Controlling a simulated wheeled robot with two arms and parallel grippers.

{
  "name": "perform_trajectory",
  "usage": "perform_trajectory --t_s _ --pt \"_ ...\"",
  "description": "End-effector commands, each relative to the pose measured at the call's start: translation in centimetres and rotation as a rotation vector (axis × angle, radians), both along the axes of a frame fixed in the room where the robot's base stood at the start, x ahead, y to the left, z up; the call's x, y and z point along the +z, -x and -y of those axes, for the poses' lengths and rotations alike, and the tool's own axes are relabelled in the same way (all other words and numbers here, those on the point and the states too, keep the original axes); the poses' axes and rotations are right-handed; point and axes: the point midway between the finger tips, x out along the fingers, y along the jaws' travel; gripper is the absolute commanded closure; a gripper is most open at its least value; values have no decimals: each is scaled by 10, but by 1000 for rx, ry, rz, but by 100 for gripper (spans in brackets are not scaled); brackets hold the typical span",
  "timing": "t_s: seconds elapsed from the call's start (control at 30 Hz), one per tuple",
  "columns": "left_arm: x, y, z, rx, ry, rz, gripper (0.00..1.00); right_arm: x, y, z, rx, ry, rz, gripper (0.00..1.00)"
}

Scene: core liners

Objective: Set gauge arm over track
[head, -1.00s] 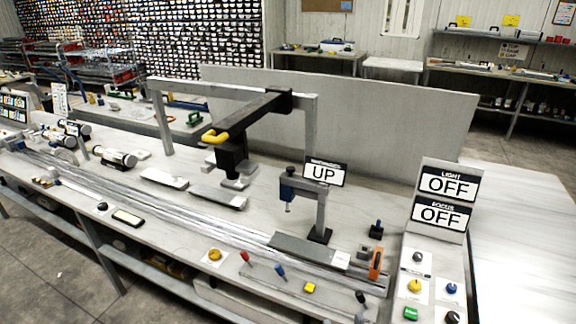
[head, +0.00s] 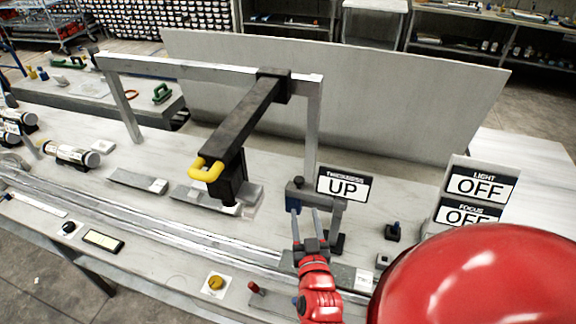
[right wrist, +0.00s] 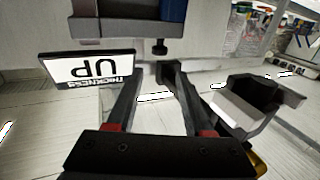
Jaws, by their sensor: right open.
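The thickness gauge (head: 298,187) has a grey arm on a post, a blue-and-grey head at its left end and a sign reading "UP" (head: 343,187). My right gripper (head: 305,211) is open, its two fingers pointing up just below and in front of the gauge head. In the right wrist view the open fingers (right wrist: 150,75) reach toward the gauge's dark underside (right wrist: 115,25), with nothing gripped. Contact cannot be told. The silver track (head: 150,226) runs diagonally along the bench; my forearm and gripper hide part of it. My left gripper is out of view.
A grey gantry (head: 150,66) carries a black arm with a yellow handle (head: 206,170), left of the gauge. A panel (head: 482,187) reading "OFF" stands to the right. A yellow knob (head: 216,283) and a red-tipped peg (head: 254,288) are on the front edge.

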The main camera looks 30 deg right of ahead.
Motion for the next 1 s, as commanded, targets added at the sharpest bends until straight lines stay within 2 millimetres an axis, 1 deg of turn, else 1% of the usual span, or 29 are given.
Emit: perform_trajectory --t_s 0.03,0.3,0.63,0.7,0.9,1.0 --pt "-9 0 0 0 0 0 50 -3 -6 4 -4 4 7 48" --pt "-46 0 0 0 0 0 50 -5 -48 26 -4 6 12 48" --pt "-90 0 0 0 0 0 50 -4 -94 49 -2 6 12 48" --pt "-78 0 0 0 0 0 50 5 -105 55 -3 5 6 48" --pt "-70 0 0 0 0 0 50 4 -132 68 0 5 5 48" --pt "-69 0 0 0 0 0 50 2 -140 71 1 4 4 48"
